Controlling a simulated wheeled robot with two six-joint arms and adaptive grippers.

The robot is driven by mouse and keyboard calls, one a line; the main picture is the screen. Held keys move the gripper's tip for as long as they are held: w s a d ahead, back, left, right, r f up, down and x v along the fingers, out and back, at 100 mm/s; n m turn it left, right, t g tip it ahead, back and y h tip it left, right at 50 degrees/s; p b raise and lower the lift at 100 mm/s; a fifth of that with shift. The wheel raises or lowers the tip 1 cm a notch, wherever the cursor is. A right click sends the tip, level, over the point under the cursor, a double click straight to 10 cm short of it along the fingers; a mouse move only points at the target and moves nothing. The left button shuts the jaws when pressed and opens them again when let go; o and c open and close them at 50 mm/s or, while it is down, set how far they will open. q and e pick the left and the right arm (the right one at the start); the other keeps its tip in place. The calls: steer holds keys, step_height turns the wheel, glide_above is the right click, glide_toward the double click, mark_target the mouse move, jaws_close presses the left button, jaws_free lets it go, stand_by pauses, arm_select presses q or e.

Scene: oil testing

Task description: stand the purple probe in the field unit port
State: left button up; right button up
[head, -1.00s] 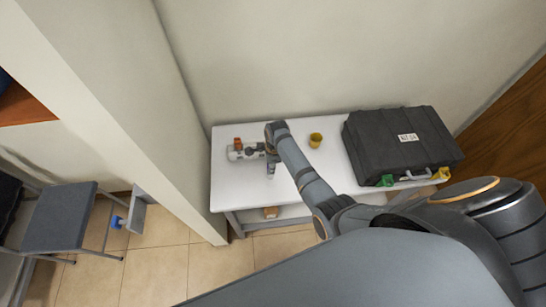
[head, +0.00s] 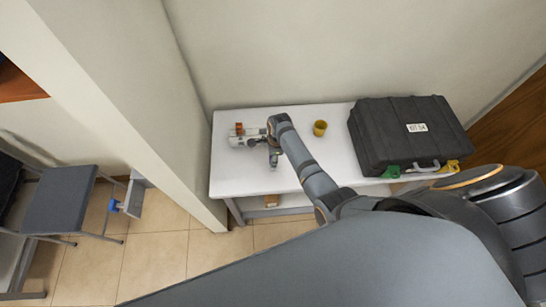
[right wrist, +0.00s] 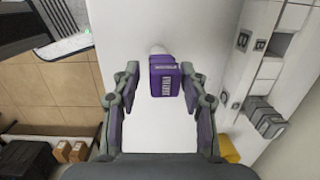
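The purple probe (right wrist: 165,76) shows in the right wrist view as a purple block with a pale label and a whitish end beyond it. It lies between the fingers of my right gripper (right wrist: 158,82). These are apart, with a visible gap on the left and the right finger very close to the block. In the head view my right gripper (head: 273,157) is over the left part of the white table, and I cannot make out the probe. A white and grey unit with an orange-brown part (head: 238,136), probably the field unit, sits just left of it. My left gripper is not in view.
A large black case (head: 408,132) covers the table's right end. Small brown boxes (right wrist: 70,151) sit on the lower shelf.

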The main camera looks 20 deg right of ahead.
steer(key=shift+d, duration=0.1)
step_height(320, 180, up, 12)
steer(key=shift+s+d+r+b, duration=0.2)
steer(key=shift+s+d+b, duration=0.1)
steer(key=shift+d, duration=0.15)
steer(key=shift+o, duration=0.3)
stand_by(0.4)
